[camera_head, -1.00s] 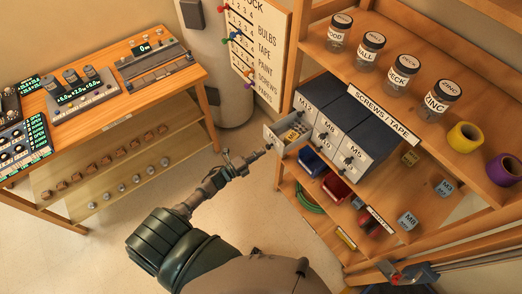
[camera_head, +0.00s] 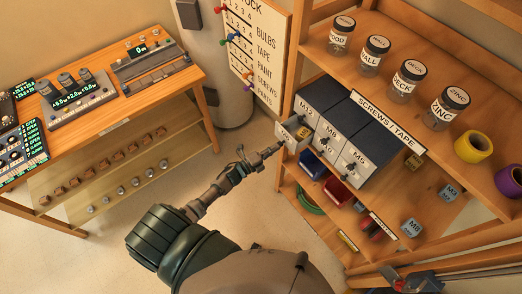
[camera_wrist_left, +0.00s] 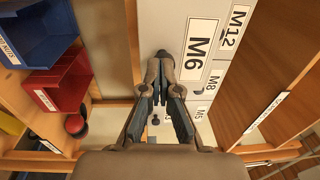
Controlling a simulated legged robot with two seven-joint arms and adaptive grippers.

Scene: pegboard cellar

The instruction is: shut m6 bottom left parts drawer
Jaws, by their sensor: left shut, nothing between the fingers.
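The M6 drawer (camera_head: 286,134) is at the bottom left of the grey parts cabinet (camera_head: 373,141) and stands partly pulled out, with some contents showing behind its front. In the left wrist view its white front with the M6 label (camera_wrist_left: 197,47) is close ahead. My left gripper (camera_head: 279,147) is shut and empty, its fingertips at the drawer front beside the knob area. In the left wrist view the gripper (camera_wrist_left: 162,62) points at that front; whether it touches cannot be told. The right gripper is not in view.
A blue bin (camera_head: 313,165) and a red bin (camera_head: 337,189) sit below the cabinet. Labelled jars (camera_head: 407,82) and a yellow tape roll (camera_head: 473,144) stand on the shelf at right. A workbench (camera_head: 78,127) is at left; floor between is clear.

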